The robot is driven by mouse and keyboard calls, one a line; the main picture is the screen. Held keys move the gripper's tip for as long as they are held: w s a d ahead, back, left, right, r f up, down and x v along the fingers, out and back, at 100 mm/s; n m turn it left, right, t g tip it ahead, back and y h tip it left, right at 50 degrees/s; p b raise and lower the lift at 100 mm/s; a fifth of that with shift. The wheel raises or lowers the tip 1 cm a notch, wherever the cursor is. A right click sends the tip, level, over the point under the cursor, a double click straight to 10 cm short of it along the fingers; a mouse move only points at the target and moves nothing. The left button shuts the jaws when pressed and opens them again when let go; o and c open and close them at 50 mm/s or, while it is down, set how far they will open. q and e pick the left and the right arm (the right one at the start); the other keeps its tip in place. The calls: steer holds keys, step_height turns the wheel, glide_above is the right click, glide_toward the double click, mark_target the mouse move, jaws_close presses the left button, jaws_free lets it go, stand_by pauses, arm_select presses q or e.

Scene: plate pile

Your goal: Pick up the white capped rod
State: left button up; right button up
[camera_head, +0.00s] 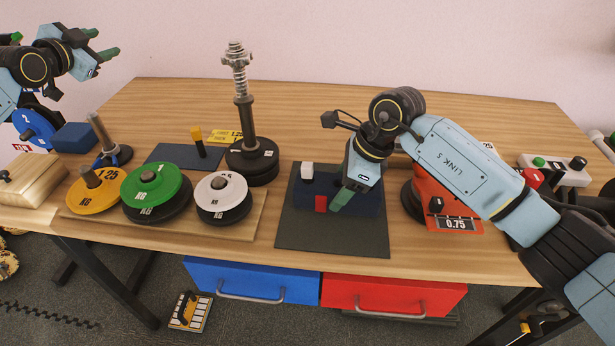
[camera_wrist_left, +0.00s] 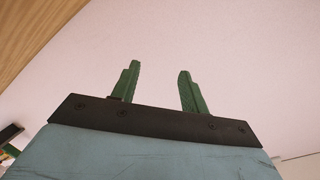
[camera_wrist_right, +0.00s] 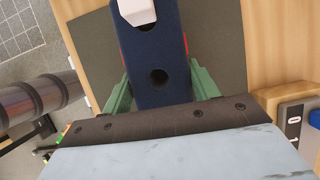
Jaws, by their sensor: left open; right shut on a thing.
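The white capped rod shows as a white cap (camera_head: 307,170) at the left end of a dark blue block (camera_head: 362,203); its shaft is hidden. The cap also shows at the top of the right wrist view (camera_wrist_right: 137,12). The block has red patches on its sides and an empty hole in its top. My right gripper (camera_wrist_right: 160,78) is shut on the blue block, one finger on each side, to the right of the cap and apart from it. In the head view its far finger is hidden. My left gripper (camera_head: 103,43) is open and empty, raised at the upper left.
The block is on a dark mat (camera_head: 300,238). To its left are a board (camera_head: 252,232) with yellow, green and white discs, a spring post (camera_head: 238,90) and a yellow-capped rod (camera_head: 197,140). An orange stand (camera_head: 455,210) is close on the right, partly behind my right arm.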

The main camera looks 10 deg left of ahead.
arm_select(q)
steer(key=w+d+r+m+g+h, duration=0.1)
steer(key=d+r+h, duration=0.1)
steer(key=d, duration=0.6)
steer(key=w+d+r+h, duration=0.1)
steer(key=d+r+h, duration=0.1)
steer(key=d, duration=0.6)
steer(key=s+d+r+g+h, duration=0.2)
steer(key=d+r, duration=0.1)
steer(key=d, duration=1.2)
steer(key=n+g+y, duration=0.3)
steer(key=n+g, duration=0.3)
glide_above(307, 166)
steer(key=d, duration=0.2)
step_height(307, 166, down, 6)
steer(key=a+f+n+g+y, duration=0.1)
steer(key=f, duration=0.3)
steer(key=s+a+f+n, duration=0.1)
steer(key=f, duration=0.2)
steer(key=s+a+f+n+g+y, duration=0.1)
steer(key=f, duration=0.3)
steer(key=shift+s+a+f+g+y, duration=0.1)
steer(key=shift+s+f+g+y, duration=0.15)
steer(key=shift+f+g+y, duration=0.05)
steer(key=shift+d+x, duration=0.2)
steer(key=shift+x, duration=1.3)
steer(key=shift+d+x, duration=0.2)
steer(key=shift+x, duration=1.35)
